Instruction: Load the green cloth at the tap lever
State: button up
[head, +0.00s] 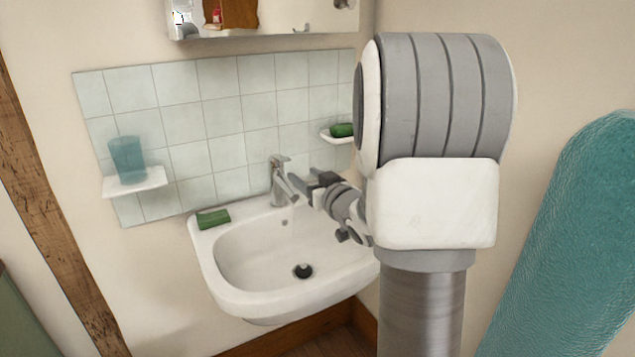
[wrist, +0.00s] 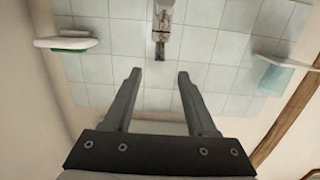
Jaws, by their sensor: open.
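The green cloth (head: 213,218) lies folded flat on the left back corner of the white sink (head: 222,275). The chrome tap (head: 279,185) stands at the sink's back, with its lever (head: 276,160) on top. My gripper (head: 301,174) is just right of the tap in the head view, open and empty. In the wrist view, the spread fingertips of my gripper (wrist: 160,72) are apart, with the tap (wrist: 161,36) beyond them at the top centre. The cloth does not show clearly in the wrist view.
A left shelf (head: 135,184) holds a teal cup (head: 127,159). A small right shelf (head: 328,136) holds a green item (head: 342,130), perhaps soap. A cabinet (head: 262,40) hangs above. A teal textured object (head: 570,240) stands at right. The basin is empty.

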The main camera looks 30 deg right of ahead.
jog(key=s, duration=0.5)
jog(key=shift+s+r, duration=0.1)
jog(key=shift+r, duration=0.1)
jog(key=shift+r+p, duration=0.1)
jog(key=shift+p, duration=0.2)
